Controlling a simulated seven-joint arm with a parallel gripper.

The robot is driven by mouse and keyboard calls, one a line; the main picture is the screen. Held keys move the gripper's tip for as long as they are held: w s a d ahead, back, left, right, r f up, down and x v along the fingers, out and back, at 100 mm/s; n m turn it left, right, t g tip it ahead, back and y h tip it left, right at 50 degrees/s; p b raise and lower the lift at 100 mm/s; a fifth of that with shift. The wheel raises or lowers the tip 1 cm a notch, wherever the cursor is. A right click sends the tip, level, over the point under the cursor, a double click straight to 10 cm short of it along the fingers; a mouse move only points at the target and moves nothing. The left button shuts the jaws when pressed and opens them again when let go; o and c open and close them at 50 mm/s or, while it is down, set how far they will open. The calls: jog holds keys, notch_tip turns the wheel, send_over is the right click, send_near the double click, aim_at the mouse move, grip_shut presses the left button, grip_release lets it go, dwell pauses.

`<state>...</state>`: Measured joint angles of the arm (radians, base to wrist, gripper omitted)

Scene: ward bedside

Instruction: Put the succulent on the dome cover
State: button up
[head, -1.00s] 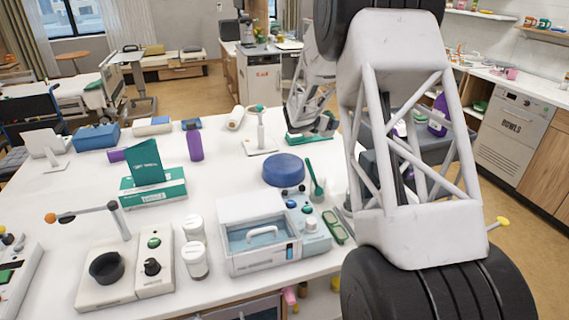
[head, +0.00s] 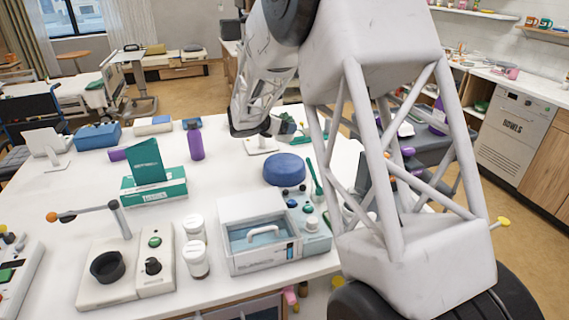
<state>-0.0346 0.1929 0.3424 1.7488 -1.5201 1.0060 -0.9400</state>
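The dome cover (head: 284,170) is a smooth blue round dome, standing on the white table behind the white box with a handle. Nothing rests on top of it. I cannot make out the succulent for certain; a small green thing (head: 286,121) shows at the table's far side, beside the end of my arm, and is too small to name. My arm reaches over the table's right and far part. My gripper is largely hidden by the arm's link; a small dark part (head: 267,126) shows at its end, behind the dome cover, and its fingers cannot be made out.
A white box with a blue window (head: 255,240) stands in front of the dome cover. White jars (head: 197,260), a teal tissue box (head: 154,188) and a purple bottle (head: 196,144) stand to the left. A green spoon-like tool (head: 314,178) is right of the dome. The left-centre tabletop has clear patches.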

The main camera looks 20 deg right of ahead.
aim_at(277, 139)
jog(key=shift+f, duration=0.1)
jog(key=shift+f, duration=3)
jog(key=shift+f, duration=1.85)
jog(key=shift+f, duration=0.15)
jog(key=o, duration=0.9)
jog(key=v, duration=1.2)
